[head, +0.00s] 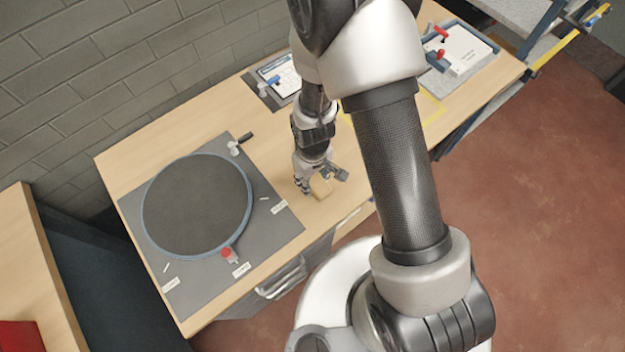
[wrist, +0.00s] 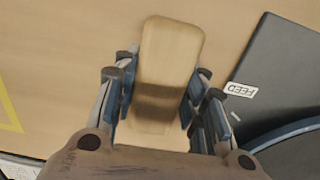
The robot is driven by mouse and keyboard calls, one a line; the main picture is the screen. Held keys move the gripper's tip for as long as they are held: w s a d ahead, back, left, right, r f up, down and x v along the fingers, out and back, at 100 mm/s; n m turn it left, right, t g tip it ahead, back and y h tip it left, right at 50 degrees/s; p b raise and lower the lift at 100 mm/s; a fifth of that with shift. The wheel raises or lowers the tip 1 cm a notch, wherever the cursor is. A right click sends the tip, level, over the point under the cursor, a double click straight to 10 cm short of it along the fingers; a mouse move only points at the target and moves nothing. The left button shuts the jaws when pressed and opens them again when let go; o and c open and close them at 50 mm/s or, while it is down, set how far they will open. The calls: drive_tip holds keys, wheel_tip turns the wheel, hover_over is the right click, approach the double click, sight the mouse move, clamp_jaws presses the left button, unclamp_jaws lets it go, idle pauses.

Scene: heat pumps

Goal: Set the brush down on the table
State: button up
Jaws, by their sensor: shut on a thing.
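The brush (wrist: 172,45) shows in the wrist view as a pale wooden block with rounded corners, lying between the two pairs of fingers. My gripper (wrist: 165,88) is shut on it from both sides. In the head view my gripper (head: 319,181) points down over the wooden table (head: 345,203), near its front edge, and the brush (head: 321,188) shows as a small tan block under the fingers. The brush is at or just above the tabletop; I cannot tell whether it touches. Its bristles are hidden.
A dark grey plate with a round, blue-rimmed black disc (head: 198,205) lies left of my gripper. It has a red knob (head: 227,254) and a FEED label (wrist: 240,90). A tablet-like panel (head: 280,76) and a white board with red handles (head: 462,50) lie further back. Bare wood surrounds the brush.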

drive_tip(key=shift+f, duration=0.3)
drive_tip(key=shift+f, duration=0.1)
drive_tip(key=shift+f, duration=0.15)
drive_tip(key=o, duration=1.1)
wheel_tip(320, 180, up, 13)
drive_tip(key=p, duration=0.3)
drive_tip(key=shift+f+p, duration=0.2)
drive_tip(key=shift+p, duration=0.1)
drive_tip(key=d+r+m+t, duration=0.1)
drive_tip(key=d+r+m, duration=0.15)
drive_tip(key=r, duration=0.75)
drive_tip(key=s+d+r+m+t, duration=0.1)
drive_tip(key=s+d+r, duration=0.3)
drive_tip(key=r, duration=0.5)
drive_tip(key=s+d+r+m+t, duration=0.2)
drive_tip(key=s+d+r+m, duration=0.1)
drive_tip(key=s+r, duration=0.5)
drive_tip(key=shift+s+d+r+t, duration=0.35)
drive_tip(key=shift+s+d, duration=0.25)
drive_tip(key=shift+d, duration=0.25)
